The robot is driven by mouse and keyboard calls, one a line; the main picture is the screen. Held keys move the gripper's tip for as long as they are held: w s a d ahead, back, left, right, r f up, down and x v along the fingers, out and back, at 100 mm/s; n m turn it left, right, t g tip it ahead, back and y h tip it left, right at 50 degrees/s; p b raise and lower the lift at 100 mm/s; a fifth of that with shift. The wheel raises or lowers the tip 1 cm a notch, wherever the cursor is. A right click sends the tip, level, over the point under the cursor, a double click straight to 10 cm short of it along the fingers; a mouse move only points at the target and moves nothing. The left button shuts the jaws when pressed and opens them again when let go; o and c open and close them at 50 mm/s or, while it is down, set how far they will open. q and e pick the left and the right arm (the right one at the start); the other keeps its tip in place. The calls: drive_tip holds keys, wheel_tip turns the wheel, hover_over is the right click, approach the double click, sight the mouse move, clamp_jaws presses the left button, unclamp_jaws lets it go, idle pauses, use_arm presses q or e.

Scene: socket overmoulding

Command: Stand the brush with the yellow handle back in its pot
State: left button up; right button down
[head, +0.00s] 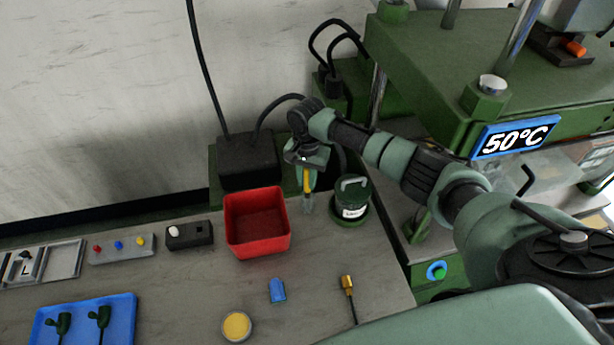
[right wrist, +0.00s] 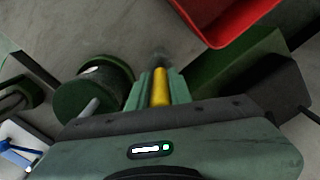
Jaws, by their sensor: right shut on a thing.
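The brush with the yellow handle (head: 307,183) is in my right gripper (head: 304,172), between the red bin and the green pot. It hangs roughly upright with its bristle end down. In the right wrist view the yellow handle (right wrist: 160,92) lies between the two green fingers (right wrist: 161,78), which are shut on it. The green pot (head: 353,196), with a white label and a grey loop on top, stands just right of the brush. It also shows in the right wrist view (right wrist: 90,98), apart from the brush. Its opening cannot be made out. My left gripper is out of view.
A red bin (head: 258,246) stands left of the brush. A blue piece (head: 277,290), a yellow-topped round dish (head: 237,326) and a brass-ended cable (head: 348,288) lie in front. A blue tray (head: 48,332) is at left. The green press (head: 440,75) stands behind right.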

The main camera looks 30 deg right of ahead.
sight(307, 171)
drive_tip(key=shift+f+b, duration=0.95)
drive_tip(key=shift+f, duration=1.1)
drive_tip(key=c, duration=1.2)
unclamp_jaws()
wheel_tip(307, 171, up, 8)
drive_tip(key=shift+f+b, duration=0.1)
drive_tip(key=shift+b, duration=0.6)
drive_tip(key=shift+f, duration=0.1)
